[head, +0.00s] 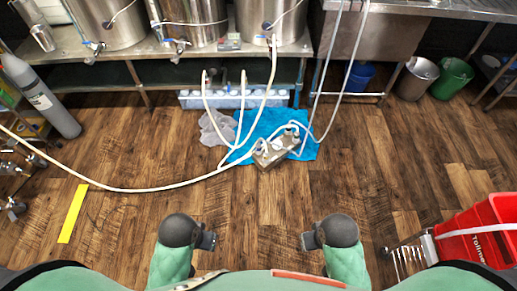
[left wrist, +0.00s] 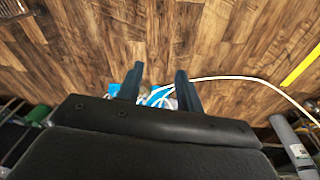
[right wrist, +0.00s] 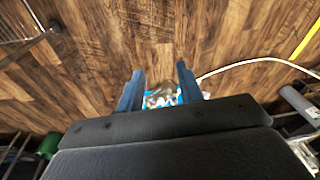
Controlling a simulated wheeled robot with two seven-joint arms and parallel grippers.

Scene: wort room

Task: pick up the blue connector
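I cannot clearly pick out a blue connector; it is too small to tell or hidden. Small blue parts show at the kettle valves (head: 95,47) and around the pump (head: 275,150), which sits on a blue towel (head: 305,143) with white hoses around it. My left gripper (head: 210,241) is open and empty above the near floor, well short of the pump. Its two fingers stand apart in the left wrist view (left wrist: 159,80). My right gripper (head: 307,241) is also open and empty; its fingers stand apart in the right wrist view (right wrist: 159,80).
A steel bench (head: 130,50) carries several kettles (head: 190,18). White hose (head: 150,189) crosses the floor from the left.

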